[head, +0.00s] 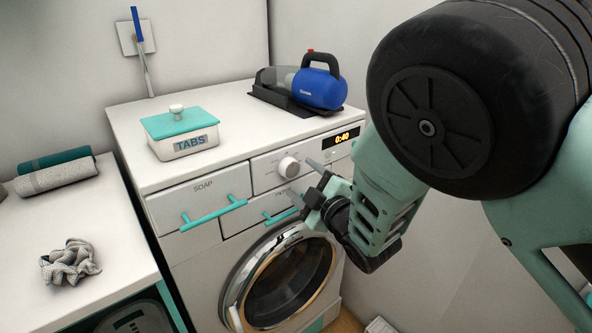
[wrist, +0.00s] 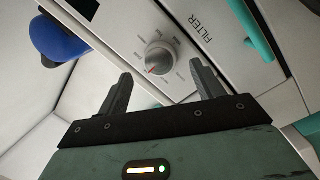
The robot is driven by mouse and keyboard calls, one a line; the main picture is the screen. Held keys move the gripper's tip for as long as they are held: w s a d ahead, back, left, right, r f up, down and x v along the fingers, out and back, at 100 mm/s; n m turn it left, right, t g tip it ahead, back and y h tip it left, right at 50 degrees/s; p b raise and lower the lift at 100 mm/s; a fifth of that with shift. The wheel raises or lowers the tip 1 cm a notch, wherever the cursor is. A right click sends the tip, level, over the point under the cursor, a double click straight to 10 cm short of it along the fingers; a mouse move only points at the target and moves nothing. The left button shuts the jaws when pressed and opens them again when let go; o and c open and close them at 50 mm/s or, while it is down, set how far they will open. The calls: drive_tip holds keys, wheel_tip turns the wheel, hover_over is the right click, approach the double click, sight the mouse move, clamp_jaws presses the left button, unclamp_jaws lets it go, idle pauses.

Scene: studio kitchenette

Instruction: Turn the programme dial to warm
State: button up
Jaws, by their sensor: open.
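The programme dial (head: 288,165) is a round white-grey knob on the front panel of the white washing machine (head: 187,271). In the wrist view the dial (wrist: 160,58) has a red mark at its lower left edge and small labels around it, too small to read. My gripper (head: 303,178) is just in front of the panel, to the lower right of the dial. In the wrist view my gripper (wrist: 158,88) is open, its two dark fingers apart, with the dial beyond the fingertips and nothing between them.
A soap drawer (head: 205,192) with a teal handle is left of the dial, and a filter flap (wrist: 209,27) is near it. A tabs box (head: 183,137) and a blue hand vacuum (head: 318,88) stand on the machine. A crumpled cloth (head: 70,262) lies on the left counter.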

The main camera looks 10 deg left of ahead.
sight(292, 171)
drive_tip(key=shift+x, duration=2)
drive_tip(key=c, duration=1)
